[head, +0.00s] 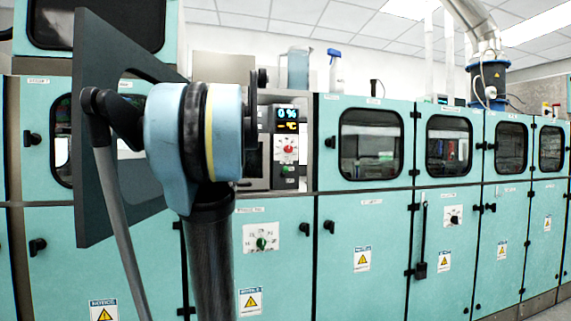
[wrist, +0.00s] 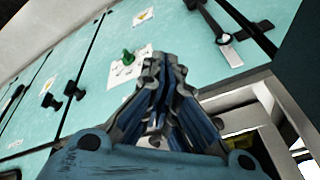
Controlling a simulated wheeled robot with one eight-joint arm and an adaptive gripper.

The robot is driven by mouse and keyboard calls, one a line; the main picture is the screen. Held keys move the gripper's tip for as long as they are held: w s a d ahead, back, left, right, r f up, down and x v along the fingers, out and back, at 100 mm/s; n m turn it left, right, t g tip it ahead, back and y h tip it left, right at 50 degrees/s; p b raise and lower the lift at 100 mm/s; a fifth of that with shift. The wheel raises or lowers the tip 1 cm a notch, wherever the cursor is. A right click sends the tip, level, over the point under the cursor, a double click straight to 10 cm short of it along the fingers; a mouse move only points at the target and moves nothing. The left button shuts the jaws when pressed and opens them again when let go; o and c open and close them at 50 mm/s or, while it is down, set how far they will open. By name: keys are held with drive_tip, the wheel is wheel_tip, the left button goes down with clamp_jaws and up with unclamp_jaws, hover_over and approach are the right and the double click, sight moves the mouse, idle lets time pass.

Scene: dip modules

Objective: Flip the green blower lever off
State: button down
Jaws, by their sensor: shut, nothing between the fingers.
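The green blower lever (head: 261,243) sits on a white label plate on a lower teal panel in the head view. It also shows in the wrist view (wrist: 127,57), on its white plate (wrist: 118,73), up and left of my fingertips. My gripper (wrist: 161,62) is shut and empty, its fingers pointing toward the panel beside the lever. I see no contact between them, though the exact gap is hard to judge. My gripper is not visible in the head view, where my arm covers the area left of the lever.
A red knob (head: 288,149) is on the control panel above the lever. Black latches (head: 305,228) stick out from the doors. A black knob (head: 453,220) is on a white plate farther right. A black handle tool (head: 421,240) hangs on the right panels.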

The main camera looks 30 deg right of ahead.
drive_tip(key=w+d+r+m, duration=0.5)
drive_tip(key=d+r, duration=0.7)
drive_tip(key=r, duration=0.1)
wheel_tip(320, 180, up, 8)
drive_tip(key=m+h, duration=0.2)
drive_tip(key=m, duration=0.3)
hover_over(287, 169)
drive_tip(key=s+a, duration=0.4)
drive_tip(key=shift+d+r, duration=0.2)
drive_tip(key=shift+d, duration=0.05)
drive_tip(key=shift+w, duration=0.1)
drive_tip(key=x, duration=1.4)
drive_tip(key=shift+a, duration=0.2)
drive_tip(key=shift+f, duration=0.1)
drive_tip(key=shift+s+a+f+t, duration=0.15)
drive_tip(key=shift+s+t, duration=0.05)
drive_tip(key=shift+t, duration=0.2)
